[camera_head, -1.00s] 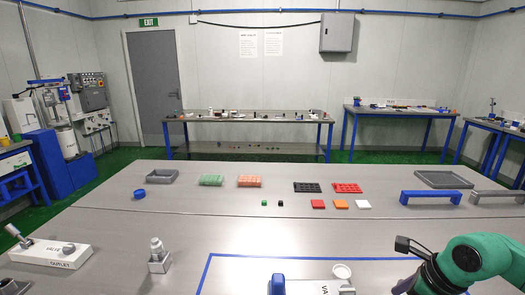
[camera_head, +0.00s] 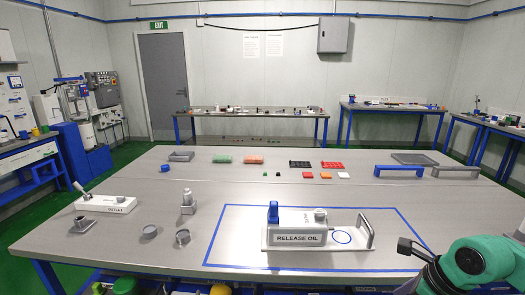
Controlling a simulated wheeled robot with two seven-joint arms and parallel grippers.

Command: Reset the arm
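My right arm (camera_head: 470,268) comes in at the lower right, green with a dark grey link and a black bracket at its near side. It hangs over the right front corner of the table (camera_head: 150,215). Its fingertips do not show. My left arm and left gripper are not in the picture. Left of my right arm, inside a blue taped outline, stands a white unit labelled RELEASE OIL (camera_head: 298,238) with a blue upright part, on a tray with a grey handle. A gap separates the arm from this tray.
At left are a white valve block (camera_head: 105,204), a small fitting (camera_head: 188,203) and several grey round parts. Towards the back are green (camera_head: 222,159), orange, black and red trays, small coloured tiles and a blue handle bar (camera_head: 405,171). The middle of the table is clear.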

